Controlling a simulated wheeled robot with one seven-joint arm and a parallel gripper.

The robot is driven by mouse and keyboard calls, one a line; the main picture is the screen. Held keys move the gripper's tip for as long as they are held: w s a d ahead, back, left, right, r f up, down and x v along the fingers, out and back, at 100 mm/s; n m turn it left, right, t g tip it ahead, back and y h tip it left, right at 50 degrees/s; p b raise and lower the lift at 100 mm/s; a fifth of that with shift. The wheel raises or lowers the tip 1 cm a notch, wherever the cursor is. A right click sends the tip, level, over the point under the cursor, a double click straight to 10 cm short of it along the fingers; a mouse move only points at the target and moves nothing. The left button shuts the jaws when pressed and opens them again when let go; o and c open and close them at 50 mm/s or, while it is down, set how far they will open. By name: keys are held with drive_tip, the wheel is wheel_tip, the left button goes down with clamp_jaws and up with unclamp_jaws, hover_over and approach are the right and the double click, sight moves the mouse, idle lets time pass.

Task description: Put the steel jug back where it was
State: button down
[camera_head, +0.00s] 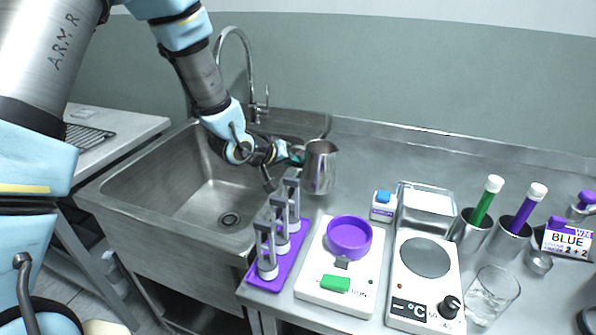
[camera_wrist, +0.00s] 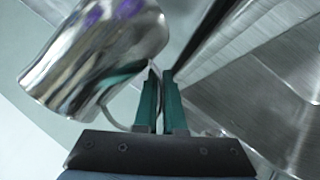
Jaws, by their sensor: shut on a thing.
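The steel jug (camera_head: 320,166) is a shiny metal pitcher near the sink's right edge, at the back of the steel counter. My gripper (camera_head: 296,157) is to its left and shut on its handle. In the wrist view the jug (camera_wrist: 95,60) fills the upper left, and the green fingers of my gripper (camera_wrist: 162,90) close on its thin handle. The jug looks roughly upright in the head view. I cannot tell whether its base touches the counter.
The sink (camera_head: 190,185) lies left of the jug. In front are a purple rack (camera_head: 270,265) with several grey holders, a white device with a purple bowl (camera_head: 349,237), and a hotplate (camera_head: 425,258). A small blue-capped box (camera_head: 383,206) and metal tray (camera_head: 427,207) stand to the right.

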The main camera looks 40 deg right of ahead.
drive_tip(key=shift+f, duration=1.4)
drive_tip(key=c, duration=1)
unclamp_jaws()
drive_tip(key=b+v, duration=0.1)
drive_tip(key=v, duration=1.1)
drive_tip(key=w+a+n+t+y, duration=0.25)
drive_tip(key=w+a, duration=0.25)
drive_tip(key=a, duration=0.4)
drive_tip(key=w+a+n+t+y, duration=0.1)
drive_tip(key=w+a+y, duration=0.35)
drive_tip(key=a, duration=0.55)
drive_tip(key=s+a+r+n+g+y, duration=0.1)
drive_tip(key=s+a, duration=0.3)
drive_tip(key=a, duration=0.5)
drive_tip(key=s+a+r+n+g+y, duration=0.1)
drive_tip(key=s+a, duration=0.3)
drive_tip(key=a, duration=0.6)
drive_tip(key=shift+r+n+g+y, duration=0.25)
drive_tip(key=shift+n+g+y, duration=0.4)
drive_tip(key=shift+g+y, duration=0.1)
